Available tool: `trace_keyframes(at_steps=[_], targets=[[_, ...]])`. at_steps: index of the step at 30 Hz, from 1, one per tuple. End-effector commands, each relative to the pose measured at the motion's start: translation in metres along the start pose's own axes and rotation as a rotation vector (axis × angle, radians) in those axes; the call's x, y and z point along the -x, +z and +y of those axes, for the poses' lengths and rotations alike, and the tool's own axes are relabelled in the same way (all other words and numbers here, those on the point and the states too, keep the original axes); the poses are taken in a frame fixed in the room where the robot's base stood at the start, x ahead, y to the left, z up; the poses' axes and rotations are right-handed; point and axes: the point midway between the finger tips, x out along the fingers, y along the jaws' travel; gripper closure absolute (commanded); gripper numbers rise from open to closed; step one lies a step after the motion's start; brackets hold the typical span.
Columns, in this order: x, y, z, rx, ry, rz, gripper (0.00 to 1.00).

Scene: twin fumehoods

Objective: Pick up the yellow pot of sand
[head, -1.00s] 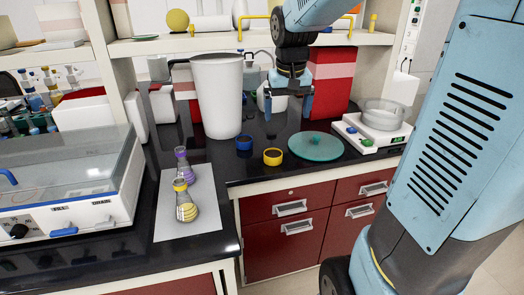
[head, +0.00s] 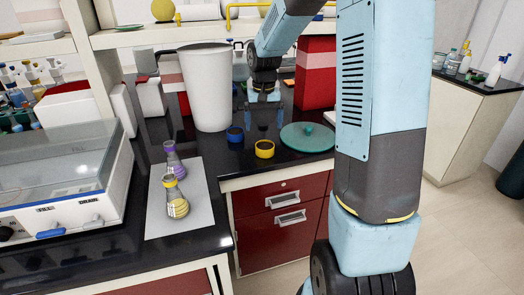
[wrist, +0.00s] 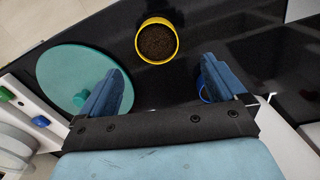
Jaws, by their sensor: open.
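The yellow pot (head: 264,149) stands upright on the black counter near its front edge, between a blue pot and a green disc. In the wrist view the yellow pot (wrist: 157,41) shows dark brown grains inside its rim. My gripper (head: 263,120) is open, pointing down, above and behind the pot in the head view. In the wrist view my gripper (wrist: 160,85) has its two blue fingers spread, with the pot ahead of the gap between them. Nothing is between the fingers.
The blue pot (head: 235,133) stands just left of the yellow pot, partly hidden by a finger in the wrist view. The green disc with a knob (head: 308,137) lies at its right. A tall white bin (head: 208,90) stands behind left. Two flasks stand on a white sheet (head: 199,211).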

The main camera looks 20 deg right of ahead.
Motion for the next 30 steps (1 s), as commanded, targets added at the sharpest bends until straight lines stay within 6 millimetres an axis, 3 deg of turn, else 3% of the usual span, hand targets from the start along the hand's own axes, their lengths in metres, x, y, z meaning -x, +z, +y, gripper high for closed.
trace_keyframes(at_steps=[6,14,24,30], targets=[[-0.032,0.001,0.001,-0.001,0.001,-0.002,0.02],[-0.047,0.001,0.002,-0.002,0.0,-0.001,0.02],[-0.088,0.005,0.004,-0.002,0.0,-0.002,0.02],[-0.093,0.005,0.004,-0.001,0.0,0.001,0.02]])
